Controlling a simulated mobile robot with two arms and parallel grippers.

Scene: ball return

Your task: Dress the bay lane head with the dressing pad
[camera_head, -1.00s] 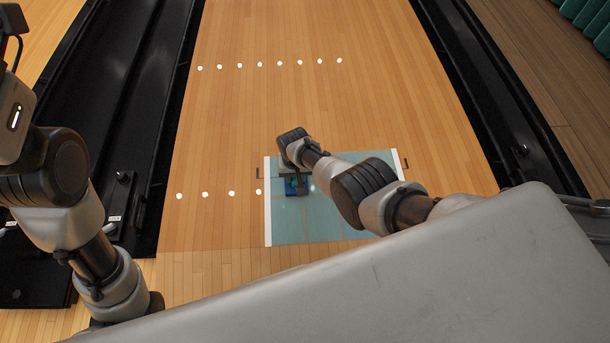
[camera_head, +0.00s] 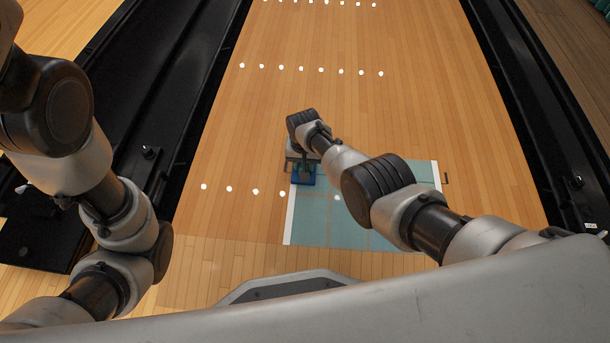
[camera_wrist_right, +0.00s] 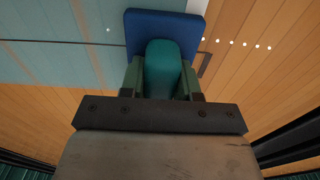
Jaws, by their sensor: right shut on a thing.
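The dressing pad is a flat blue block (camera_head: 304,180) with a teal handle. In the head view it is at the far left corner of the teal area, over or beside the white edge strip. The teal area on the lane head (camera_head: 345,228) is faintly divided into panels, with white strips along its sides. My right gripper (camera_wrist_right: 162,75) is shut on the teal handle between its green fingers. In the right wrist view the blue pad (camera_wrist_right: 140,32) lies beyond it. I cannot tell whether the pad touches the lane. My left gripper is not visible; only its arm shows.
Black gutters run along the left (camera_head: 165,110) and right (camera_head: 540,120) of the wooden lane (camera_head: 340,110). A dark bracket (camera_head: 446,178) lies by the area's right corner. Rows of white dots cross the lane. The lane beyond the teal area is clear.

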